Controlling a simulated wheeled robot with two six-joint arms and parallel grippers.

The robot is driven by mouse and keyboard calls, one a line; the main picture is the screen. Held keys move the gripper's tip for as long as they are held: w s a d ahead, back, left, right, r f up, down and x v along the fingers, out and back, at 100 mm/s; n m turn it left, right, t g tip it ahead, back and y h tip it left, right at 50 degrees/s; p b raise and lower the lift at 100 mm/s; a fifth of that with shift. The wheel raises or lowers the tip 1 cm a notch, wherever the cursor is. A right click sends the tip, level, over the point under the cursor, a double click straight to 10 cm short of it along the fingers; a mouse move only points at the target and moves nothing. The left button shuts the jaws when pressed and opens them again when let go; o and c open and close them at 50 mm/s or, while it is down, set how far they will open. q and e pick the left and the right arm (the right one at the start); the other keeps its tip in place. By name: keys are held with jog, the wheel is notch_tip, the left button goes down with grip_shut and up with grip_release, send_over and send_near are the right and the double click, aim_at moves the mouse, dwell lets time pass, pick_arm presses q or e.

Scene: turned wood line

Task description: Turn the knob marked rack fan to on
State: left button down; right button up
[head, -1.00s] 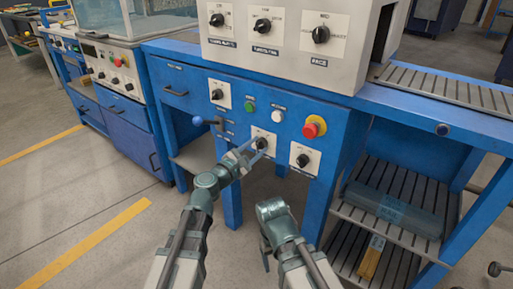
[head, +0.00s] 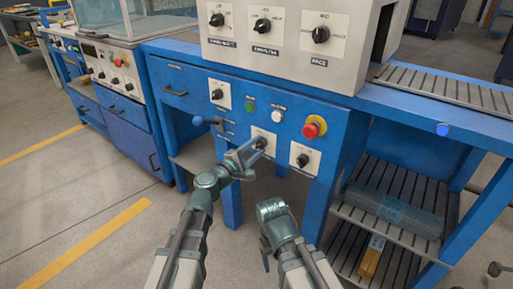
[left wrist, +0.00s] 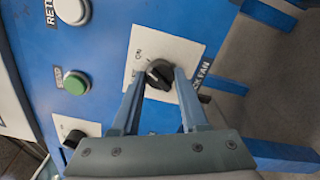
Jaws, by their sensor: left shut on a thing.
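The rack fan knob (left wrist: 159,74) is black and sits on a white plate (left wrist: 178,47) on the blue panel. The words "rack fan" are partly hidden by a finger in the left wrist view. The knob also shows in the head view (head: 261,142). My left gripper (left wrist: 163,76) is shut on the knob, one finger on each side of it; it also shows in the head view (head: 258,146). I cannot clearly tell the knob's setting. My right gripper (head: 265,258) hangs low in front of the bench, its fingers mostly hidden.
Close by on the panel are a green button (head: 250,105), a white button (head: 277,116), a red stop button (head: 314,127) and two other black knobs (head: 217,94) (head: 302,160). A blue lamp (head: 442,129) glows at the right. The floor in front is clear.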

dwell(0.3)
pick_arm(q)
jog(key=shift+c, duration=2.1)
grip_release()
